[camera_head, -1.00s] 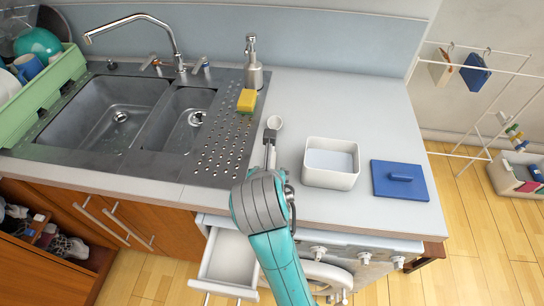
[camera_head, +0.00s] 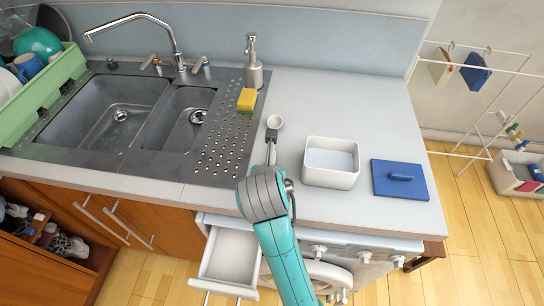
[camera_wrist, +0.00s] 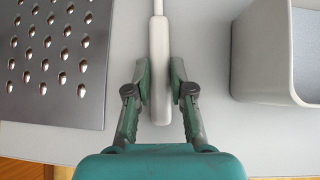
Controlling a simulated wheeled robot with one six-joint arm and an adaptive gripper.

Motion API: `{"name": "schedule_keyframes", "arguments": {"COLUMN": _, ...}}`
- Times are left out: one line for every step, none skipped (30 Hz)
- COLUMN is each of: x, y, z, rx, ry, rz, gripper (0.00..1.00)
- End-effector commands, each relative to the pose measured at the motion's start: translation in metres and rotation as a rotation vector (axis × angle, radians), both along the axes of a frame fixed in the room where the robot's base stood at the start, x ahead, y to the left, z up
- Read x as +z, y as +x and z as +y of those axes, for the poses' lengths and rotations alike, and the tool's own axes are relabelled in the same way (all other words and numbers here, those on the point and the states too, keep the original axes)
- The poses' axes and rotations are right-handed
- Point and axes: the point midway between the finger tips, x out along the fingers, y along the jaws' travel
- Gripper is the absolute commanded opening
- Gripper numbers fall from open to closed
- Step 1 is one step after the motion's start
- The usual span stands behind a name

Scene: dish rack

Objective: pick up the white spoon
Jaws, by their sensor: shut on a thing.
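The white spoon (camera_head: 274,121) is on the grey-white counter, between the perforated drainboard and the white box. Its round bowl points away from me toward the back in the head view. In the wrist view its thick pale handle (camera_wrist: 159,70) runs between the two fingers of my gripper (camera_wrist: 159,85). My gripper is shut on the handle, one finger on each side. In the head view my gripper (camera_head: 271,140) is just in front of the spoon's bowl and my arm hides the handle's near end. I cannot tell whether the spoon is lifted off the counter.
A white open box (camera_head: 331,178) stands close to the right, with a blue lid (camera_head: 400,180) beyond it. A yellow sponge (camera_head: 247,99) and a soap dispenser (camera_head: 253,65) are behind left, beside the sink (camera_head: 105,115). An open drawer (camera_head: 229,257) juts out below the counter.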

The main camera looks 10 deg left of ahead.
Motion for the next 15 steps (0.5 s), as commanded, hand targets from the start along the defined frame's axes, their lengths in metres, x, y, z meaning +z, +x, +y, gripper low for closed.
{"name": "schedule_keyframes", "arguments": {"x": 0.0, "y": 0.0, "z": 0.0, "rx": 0.0, "ry": 0.0, "rz": 0.0, "gripper": 0.0}}
{"name": "schedule_keyframes", "arguments": {"x": 0.0, "y": 0.0, "z": 0.0, "rx": 0.0, "ry": 0.0, "rz": 0.0, "gripper": 0.0}}
{"name": "schedule_keyframes", "arguments": {"x": 0.0, "y": 0.0, "z": 0.0, "rx": 0.0, "ry": 0.0, "rz": 0.0, "gripper": 0.0}}
{"name": "schedule_keyframes", "arguments": {"x": 0.001, "y": 0.0, "z": 0.0, "rx": 0.0, "ry": 0.0, "rz": 0.0, "gripper": 0.0}}
{"name": "schedule_keyframes", "arguments": {"x": 0.001, "y": 0.0, "z": 0.0, "rx": 0.0, "ry": 0.0, "rz": 0.0, "gripper": 0.0}}
{"name": "schedule_keyframes", "arguments": {"x": 0.004, "y": 0.0, "z": 0.0, "rx": 0.0, "ry": 0.0, "rz": -0.001, "gripper": 0.0}}
{"name": "schedule_keyframes", "arguments": {"x": 0.006, "y": 0.0, "z": 0.0, "rx": -0.001, "ry": 0.001, "rz": -0.001, "gripper": 0.0}}
{"name": "schedule_keyframes", "arguments": {"x": 0.009, "y": 0.0, "z": 0.0, "rx": -0.001, "ry": 0.001, "rz": -0.002, "gripper": 0.0}}
{"name": "schedule_keyframes", "arguments": {"x": 0.015, "y": 0.001, "z": 0.0, "rx": 0.0, "ry": 0.002, "rz": -0.003, "gripper": 0.0}}
{"name": "schedule_keyframes", "arguments": {"x": 0.02, "y": 0.001, "z": 0.0, "rx": 0.0, "ry": 0.002, "rz": -0.004, "gripper": 0.0}}
{"name": "schedule_keyframes", "arguments": {"x": 0.025, "y": 0.001, "z": 0.0, "rx": -0.001, "ry": 0.002, "rz": -0.004, "gripper": 0.0}}
{"name": "schedule_keyframes", "arguments": {"x": 0.032, "y": 0.001, "z": 0.001, "rx": -0.001, "ry": 0.002, "rz": -0.005, "gripper": 0.0}}
{"name": "schedule_keyframes", "arguments": {"x": 0.039, "y": 0.001, "z": 0.001, "rx": -0.001, "ry": 0.003, "rz": -0.005, "gripper": 0.0}}
{"name": "schedule_keyframes", "arguments": {"x": 0.045, "y": 0.001, "z": 0.001, "rx": 0.0, "ry": 0.003, "rz": -0.005, "gripper": 0.0}}
{"name": "schedule_keyframes", "arguments": {"x": 0.053, "y": 0.001, "z": 0.0, "rx": 0.0, "ry": 0.003, "rz": -0.005, "gripper": 0.0}}
